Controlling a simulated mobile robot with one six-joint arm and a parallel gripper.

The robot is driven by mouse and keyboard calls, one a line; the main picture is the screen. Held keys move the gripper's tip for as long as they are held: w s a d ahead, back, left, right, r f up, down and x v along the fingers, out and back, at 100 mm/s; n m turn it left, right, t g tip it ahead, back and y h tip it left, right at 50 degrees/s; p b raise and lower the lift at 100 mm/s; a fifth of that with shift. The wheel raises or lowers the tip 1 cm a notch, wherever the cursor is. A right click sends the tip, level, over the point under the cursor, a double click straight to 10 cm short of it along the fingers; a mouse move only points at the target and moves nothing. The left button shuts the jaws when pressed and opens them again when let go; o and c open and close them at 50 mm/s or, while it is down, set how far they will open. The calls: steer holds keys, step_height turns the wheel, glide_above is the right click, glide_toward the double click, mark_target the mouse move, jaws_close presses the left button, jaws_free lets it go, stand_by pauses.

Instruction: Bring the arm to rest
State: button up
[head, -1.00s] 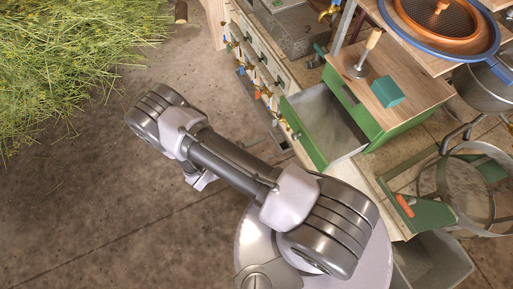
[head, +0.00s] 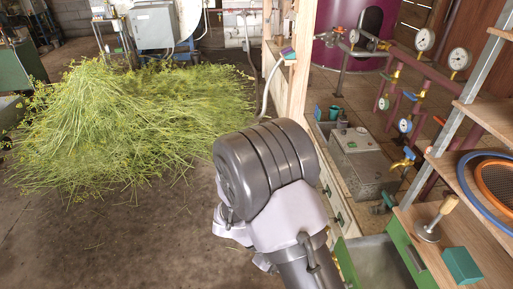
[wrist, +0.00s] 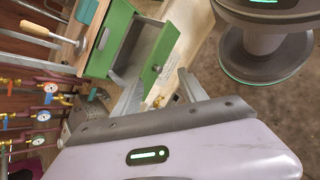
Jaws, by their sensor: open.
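My gripper (wrist: 160,92) shows in the wrist view with its two grey fingers apart and nothing between them. It is near the open drawer (wrist: 155,65) of a green cabinet, though I cannot tell the gap. In the head view my arm rises from the bottom middle, its large grey joint in the foreground. The gripper is not visible there.
The green cabinet (head: 401,238) has its drawer out. On its wooden top are a wooden-handled tool (head: 438,218) and a green block (head: 462,266). Pipes with gauges (head: 424,40) stand behind. A herb heap (head: 110,120) lies left; brown floor (head: 130,240) before it is clear.

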steer(key=s+a+r+m+t+y, duration=0.1)
steer(key=s+r+m+t+y, duration=0.1)
steer(key=r, duration=0.7)
steer(key=s+a+r+m+t+y, duration=0.1)
steer(key=s+r+m+t+y, duration=0.2)
steer(key=r, duration=0.5)
steer(key=s+r+m+t+y, duration=0.2)
steer(key=s+r+m+y, duration=0.3)
steer(key=r, duration=0.4)
steer(key=m+y, duration=0.1)
steer(key=m, duration=0.1)
steer(key=shift+a+r+m+t, duration=0.3)
steer(key=shift+a+t, duration=0.1)
